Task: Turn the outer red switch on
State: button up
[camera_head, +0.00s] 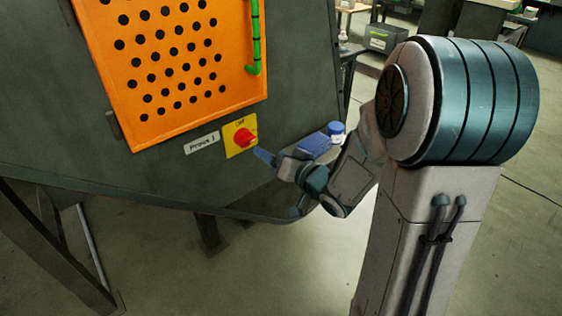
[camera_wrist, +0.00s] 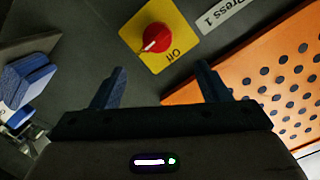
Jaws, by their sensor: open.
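The red switch (camera_head: 243,137) is a rotary knob on a yellow plate (camera_head: 233,149), fixed to the dark grey machine panel. In the wrist view the red knob (camera_wrist: 156,37) shows at the upper middle, with a pale mark on its lower left rim and a printed label on the yellow plate (camera_wrist: 170,62). My gripper (camera_wrist: 162,82) is open and empty, its two blue fingers apart. The knob lies ahead of the gap between the fingertips, with no visible contact. In the head view my gripper (camera_head: 262,157) is just right of the knob.
A "Press 1" label (camera_head: 202,143) is left of the switch. An orange perforated panel (camera_head: 185,128) with a green pipe (camera_head: 256,45) is above. A blue box (camera_head: 313,145) and a blue-capped container (camera_head: 336,132) stand right, behind my arm. Floor below is clear between dark legs.

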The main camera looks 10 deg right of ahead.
jog(key=shift+b+v, duration=1.05)
jog(key=shift+b, duration=1.1)
jog(key=shift+f, duration=0.15)
jog(key=s+d+r+m+g+h+p, duration=0.1)
jog(key=s+d+r+g+h+p, duration=0.1)
jog(key=d+r+h+p, duration=0.45)
jog(key=s+d+r+g+h+p, duration=0.1)
jog(key=s+r+g+h+p, duration=0.15)
jog(key=r+p, duration=0.7)
jog(key=s+a+r+n+g+p, duration=0.1)
jog(key=s+a+r+g+p, duration=0.2)
jog(key=s+r+g+p, duration=0.4)
jog(key=s+r+p, duration=0.2)
jog(key=s+p, duration=0.5)
jog(key=s, duration=0.1)
jog(key=shift+s+r+n+y, duration=0.3)
jog(key=shift+r+n+y, duration=0.05)
jog(key=shift+n+y, duration=0.05)
